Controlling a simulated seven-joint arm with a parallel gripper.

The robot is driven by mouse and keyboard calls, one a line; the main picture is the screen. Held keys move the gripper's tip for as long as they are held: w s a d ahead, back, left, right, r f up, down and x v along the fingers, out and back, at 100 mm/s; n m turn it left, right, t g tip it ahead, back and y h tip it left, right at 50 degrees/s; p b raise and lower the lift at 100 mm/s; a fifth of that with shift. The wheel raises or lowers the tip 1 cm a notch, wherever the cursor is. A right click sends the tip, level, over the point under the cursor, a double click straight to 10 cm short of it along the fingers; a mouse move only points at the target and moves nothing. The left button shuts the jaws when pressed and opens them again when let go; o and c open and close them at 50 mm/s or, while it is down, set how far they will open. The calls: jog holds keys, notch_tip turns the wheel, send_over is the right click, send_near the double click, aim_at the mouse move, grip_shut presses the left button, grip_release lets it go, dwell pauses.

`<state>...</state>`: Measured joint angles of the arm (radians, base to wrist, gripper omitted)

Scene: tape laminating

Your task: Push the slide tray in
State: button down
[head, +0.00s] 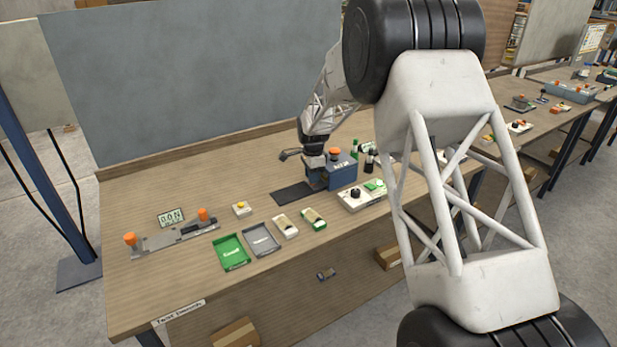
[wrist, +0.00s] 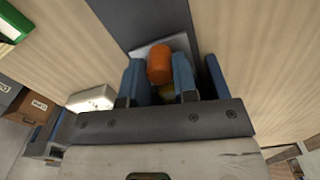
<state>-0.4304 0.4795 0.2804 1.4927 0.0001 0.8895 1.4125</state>
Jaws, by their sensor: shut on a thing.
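A blue laminating machine (head: 343,171) stands on the bench with an orange knob (head: 335,152) showing at its top. A dark flat strip (head: 292,193) runs out from it to the left. My gripper (head: 316,164) is low beside the machine, over the inner end of the strip. In the wrist view, the two blue fingers (wrist: 160,76) are shut around an orange knob (wrist: 159,60). A light grey plate (wrist: 150,48), perhaps the slide tray, lies beyond the knob, above the dark strip (wrist: 145,18). A small yellow part shows under the knob. Much of the tray is hidden by my gripper.
Left of the machine are a yellow-button box (head: 241,208), a green tray (head: 231,252), a grey tray (head: 261,240) and a fixture with orange knobs (head: 175,236). A white control box (head: 362,195) stands in front of the machine. Dark bottles (head: 370,160) stand to its right.

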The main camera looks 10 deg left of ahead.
jog(key=c, duration=0.9)
grip_release()
jog(key=shift+r, duration=0.15)
jog(key=shift+r, duration=3.8)
jog(key=shift+d, duration=0.1)
